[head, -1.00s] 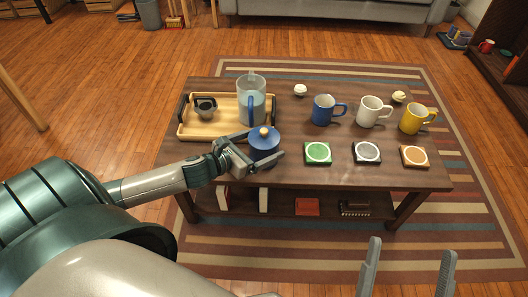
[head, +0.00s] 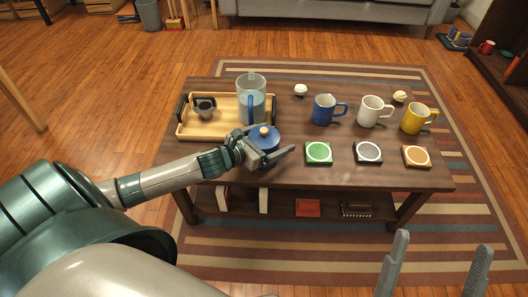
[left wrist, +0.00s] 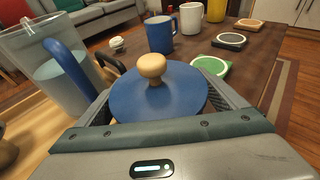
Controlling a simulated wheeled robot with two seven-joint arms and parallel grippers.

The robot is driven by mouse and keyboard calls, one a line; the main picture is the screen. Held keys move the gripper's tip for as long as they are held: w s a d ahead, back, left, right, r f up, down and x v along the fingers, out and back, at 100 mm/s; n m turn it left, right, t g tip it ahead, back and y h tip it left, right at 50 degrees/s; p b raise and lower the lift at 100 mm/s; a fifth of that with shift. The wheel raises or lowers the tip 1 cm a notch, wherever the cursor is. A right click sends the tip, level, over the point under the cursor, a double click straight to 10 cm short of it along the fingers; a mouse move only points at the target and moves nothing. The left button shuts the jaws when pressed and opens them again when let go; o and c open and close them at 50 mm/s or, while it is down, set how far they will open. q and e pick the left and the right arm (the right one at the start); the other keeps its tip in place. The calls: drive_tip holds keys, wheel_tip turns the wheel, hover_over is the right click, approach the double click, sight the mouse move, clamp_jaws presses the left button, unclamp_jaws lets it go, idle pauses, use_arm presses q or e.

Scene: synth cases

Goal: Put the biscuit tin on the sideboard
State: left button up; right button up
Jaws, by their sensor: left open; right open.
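The biscuit tin (head: 265,135) looks to be the round blue tin with a lid and pale wooden knob, at the near edge of the dark coffee table (head: 228,175). My left gripper (head: 272,143) is open, its fingers on either side of the tin. In the left wrist view, the tin's lid (left wrist: 185,95) fills the space between the fingers; contact cannot be told, and its lower body is hidden. My right gripper (head: 436,258) is open and empty, at the bottom right in front of the table. I cannot tell any sideboard for certain.
A wooden tray (head: 190,128) with a clear blue-handled jug (head: 250,88) stands close behind the tin. Blue (head: 323,110), white (head: 370,111) and yellow (head: 413,119) mugs and three coasters lie right. Dark shelving (head: 495,65) stands at the far right.

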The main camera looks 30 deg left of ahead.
sight(273, 130)
drive_tip(key=shift+f, duration=0.15)
use_arm(q)
drive_tip(key=c, duration=1.4)
drive_tip(key=shift+r, duration=0.1)
drive_tip(key=shift+r, duration=0.35)
wheel_tip(273, 130, up, 3)
drive_tip(key=shift+r+p, duration=0.1)
drive_tip(key=shift+p, duration=0.75)
drive_tip(key=shift+s+d+r, duration=0.1)
drive_tip(key=shift+d+r, duration=0.4)
drive_tip(key=shift+d, duration=0.05)
drive_tip(key=s+d+r+p, duration=0.2)
drive_tip(key=d+r, duration=0.4)
drive_tip(key=d, duration=0.4)
drive_tip(key=shift+d+p, duration=0.15)
drive_tip(key=shift+p, duration=0.6)
use_arm(e)
drive_tip(key=w+a+f+g+h, duration=0.1)
drive_tip(key=w+f+g+h, duration=0.2)
drive_tip(key=f+g, duration=0.7)
drive_tip(key=shift+w+f, duration=0.15)
drive_tip(key=shift+f, duration=2.5)
